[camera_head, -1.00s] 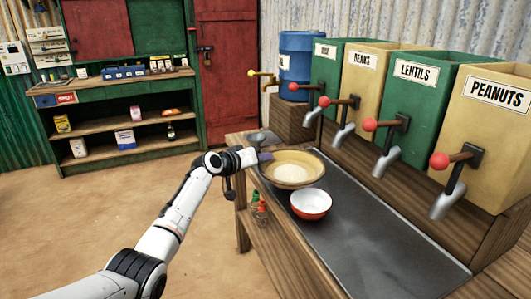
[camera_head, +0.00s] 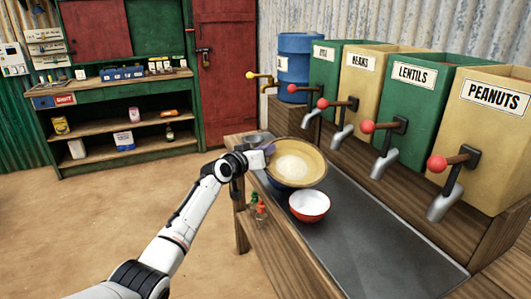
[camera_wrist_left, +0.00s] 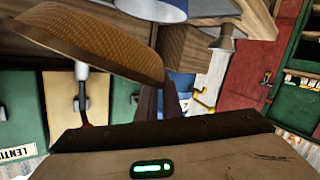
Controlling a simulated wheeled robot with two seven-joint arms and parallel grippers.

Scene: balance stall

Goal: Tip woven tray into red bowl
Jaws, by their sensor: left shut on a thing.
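The woven tray (camera_head: 316,161) is round and tan, with a pale heap of loose contents (camera_head: 293,166) in its middle. My left gripper (camera_head: 266,155) is shut on the tray's left rim and holds it above the counter, tilted towards the near side. The tray's woven underside (camera_wrist_left: 95,42) fills the upper left of the left wrist view. The red bowl (camera_head: 309,206) stands upright on the counter, just in front of and below the tray, apart from it. Its inside is white and looks empty. My right gripper is out of view.
The dark counter top (camera_head: 375,240) is clear to the right of the bowl. Bins with red-knobbed taps (camera_head: 437,164) line its back. A metal bowl (camera_head: 258,137) is behind the tray. Small bottles (camera_head: 260,208) stand on the left lower ledge.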

